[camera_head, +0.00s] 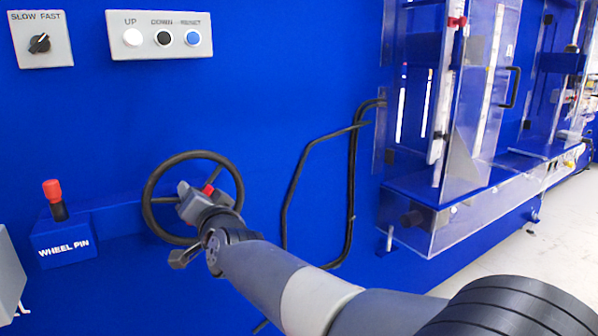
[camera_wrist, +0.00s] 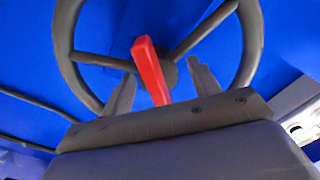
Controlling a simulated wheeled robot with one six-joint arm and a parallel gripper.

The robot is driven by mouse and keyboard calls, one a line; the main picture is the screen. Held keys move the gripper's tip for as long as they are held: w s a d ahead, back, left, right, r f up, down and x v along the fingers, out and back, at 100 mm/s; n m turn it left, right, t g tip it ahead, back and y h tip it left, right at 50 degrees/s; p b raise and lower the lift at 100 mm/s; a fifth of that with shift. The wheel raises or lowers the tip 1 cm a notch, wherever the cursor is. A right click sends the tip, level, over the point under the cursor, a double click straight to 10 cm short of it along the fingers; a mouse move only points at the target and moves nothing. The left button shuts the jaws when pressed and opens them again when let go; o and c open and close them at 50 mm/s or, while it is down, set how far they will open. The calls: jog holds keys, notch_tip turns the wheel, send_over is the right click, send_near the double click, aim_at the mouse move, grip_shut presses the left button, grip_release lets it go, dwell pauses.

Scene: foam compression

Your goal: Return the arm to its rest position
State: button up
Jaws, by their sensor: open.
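My arm reaches from the lower right of the head view to a black handwheel (camera_head: 151,188) on the blue machine front. My gripper (camera_head: 196,190) is in front of the wheel's hub and hides part of it. In the wrist view my gripper (camera_wrist: 158,85) has its two fingers apart, with a red handle (camera_wrist: 152,70) between them. The wheel's rim and spokes (camera_wrist: 250,40) show behind the fingers. The red handle (camera_head: 208,189) also shows small beside the gripper in the head view. I cannot tell whether the fingers touch it.
A WHEEL PIN block (camera_head: 62,240) with a red-topped knob stands left of the wheel. A button panel (camera_head: 160,35) and a SLOW FAST switch (camera_head: 40,42) are above. Black bent tubes (camera_head: 352,190) and a clear-walled cabinet (camera_head: 440,225) are to the right.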

jog(key=shift+s, duration=0.1)
jog(key=p+v, duration=0.2)
jog(key=v, duration=0.9)
jog(key=b+x, duration=0.2)
jog(key=x, duration=0.9)
jog(key=shift+w, duration=0.2)
jog(key=shift+s+r+n+p, duration=0.1)
jog(key=shift+r+n+p, duration=0.1)
jog(key=shift+n+p, duration=0.4)
jog(key=shift+s+r+n+p, duration=0.1)
jog(key=shift+r+n+p, duration=0.05)
jog(key=shift+n+p, duration=0.45)
jog(key=n+p, duration=0.1)
jog(key=n, duration=0.1)
jog(key=n+p, duration=0.4)
jog(key=shift+s+a, duration=0.1)
jog(key=shift+a, duration=0.15)
jog(key=shift+f+n+p, duration=0.2)
jog(key=shift+n+p, duration=0.3)
jog(key=shift+n, duration=0.5)
